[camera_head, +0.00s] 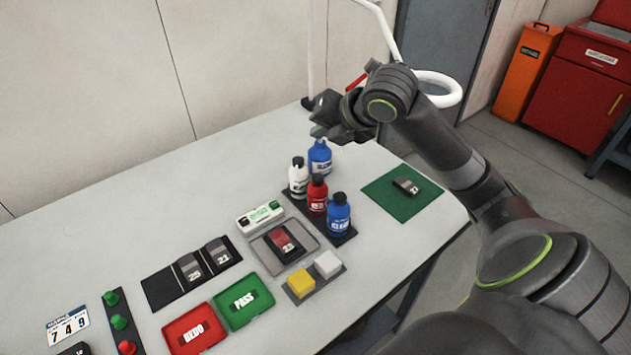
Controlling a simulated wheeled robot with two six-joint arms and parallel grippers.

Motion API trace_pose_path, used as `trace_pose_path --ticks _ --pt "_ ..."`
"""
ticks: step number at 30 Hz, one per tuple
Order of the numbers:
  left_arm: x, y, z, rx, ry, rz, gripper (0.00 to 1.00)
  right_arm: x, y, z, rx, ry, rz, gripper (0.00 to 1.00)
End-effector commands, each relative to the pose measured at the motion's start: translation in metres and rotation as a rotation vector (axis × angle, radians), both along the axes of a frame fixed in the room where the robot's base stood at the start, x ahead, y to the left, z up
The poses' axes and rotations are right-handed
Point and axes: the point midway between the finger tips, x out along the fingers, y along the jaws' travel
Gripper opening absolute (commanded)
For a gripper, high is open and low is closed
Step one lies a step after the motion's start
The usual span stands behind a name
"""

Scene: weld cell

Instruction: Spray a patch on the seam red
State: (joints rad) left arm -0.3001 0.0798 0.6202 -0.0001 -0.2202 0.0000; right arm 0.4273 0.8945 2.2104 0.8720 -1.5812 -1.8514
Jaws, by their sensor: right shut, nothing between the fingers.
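A red bottle (317,197) with a black cap stands upright on a dark mat, between a white bottle (298,181) and a blue bottle (339,217). Another blue bottle (320,158) stands behind them. A dark part marked 23 (284,241) lies in a grey tray (268,257); its upper face shows red. My right gripper (322,130) is shut and empty, close above the rear blue bottle; I cannot tell whether they touch. My left gripper is not in view.
Parts 25 (191,270) and 21 (217,252) lie on a black rack. Red REDO (178,331) and green PASS (229,314) trays are in front. A green mat (385,195) bears another part (407,186). A magnifier lamp ring (452,92) stands behind my right arm.

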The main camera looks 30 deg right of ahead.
Motion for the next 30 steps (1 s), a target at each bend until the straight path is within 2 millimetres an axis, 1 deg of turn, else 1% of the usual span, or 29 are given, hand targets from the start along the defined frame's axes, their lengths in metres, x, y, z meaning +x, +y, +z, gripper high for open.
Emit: trace_pose_path --ticks 4,17,23,30 --pt "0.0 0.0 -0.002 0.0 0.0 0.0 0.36 -0.001 -0.001 0.0 -0.04 -0.008 0.035 0.0" --pt "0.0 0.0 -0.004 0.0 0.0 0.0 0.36 -0.001 -0.001 -0.002 -0.041 -0.007 0.037 0.0" --pt "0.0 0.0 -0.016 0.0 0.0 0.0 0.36 -0.001 -0.001 -0.014 -0.041 -0.007 0.036 0.0" --pt "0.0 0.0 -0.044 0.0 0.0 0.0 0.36 -0.001 -0.001 -0.042 -0.041 -0.007 0.036 0.0"
